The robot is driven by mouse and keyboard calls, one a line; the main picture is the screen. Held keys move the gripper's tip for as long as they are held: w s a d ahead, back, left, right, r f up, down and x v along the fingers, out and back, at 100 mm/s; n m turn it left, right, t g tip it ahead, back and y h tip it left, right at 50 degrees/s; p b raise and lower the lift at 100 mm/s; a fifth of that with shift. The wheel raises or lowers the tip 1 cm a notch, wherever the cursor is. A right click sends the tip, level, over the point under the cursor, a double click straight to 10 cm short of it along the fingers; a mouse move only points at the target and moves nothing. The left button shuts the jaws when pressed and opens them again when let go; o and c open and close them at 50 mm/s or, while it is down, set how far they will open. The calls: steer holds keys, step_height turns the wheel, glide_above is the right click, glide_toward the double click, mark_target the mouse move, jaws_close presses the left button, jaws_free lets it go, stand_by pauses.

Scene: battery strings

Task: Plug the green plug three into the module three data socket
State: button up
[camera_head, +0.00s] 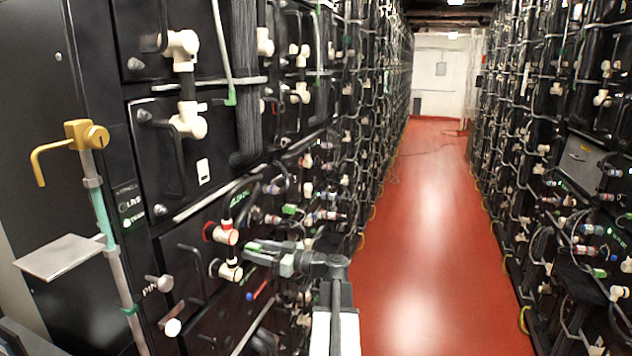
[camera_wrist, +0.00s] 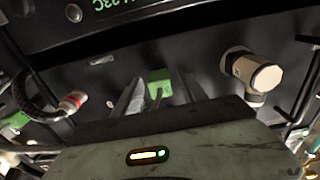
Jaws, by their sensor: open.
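My gripper (camera_head: 252,248) reaches left to the front of the left rack, beside the cream fittings. In the wrist view my gripper (camera_wrist: 158,92) has its two grey fingers apart. A small green block (camera_wrist: 160,83) shows between the fingers, against the dark module face. I cannot tell whether it is the plug or a socket part, or whether the fingers touch it. The module three data socket cannot be made out for certain. A green connector (camera_head: 231,97) on a pale cable hangs higher on the left rack.
A cream elbow fitting (camera_wrist: 262,76) stands out right of the fingers, and a red-and-white cable connector (camera_wrist: 72,102) is at left. Cream fittings with red and black rings (camera_head: 226,234) lie near my gripper.

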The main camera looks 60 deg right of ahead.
jaws_close()
steer(key=shift+s, duration=0.2)
steer(key=shift+s+d, duration=0.15)
steer(key=shift+s, duration=0.2)
steer(key=shift+s+d, duration=0.1)
steer(key=shift+s, duration=0.35)
steer(key=shift+s+d, duration=0.1)
steer(key=shift+s, duration=0.3)
steer(key=shift+s+d, duration=0.1)
steer(key=shift+s, duration=0.05)
steer(key=shift+v, duration=2.45)
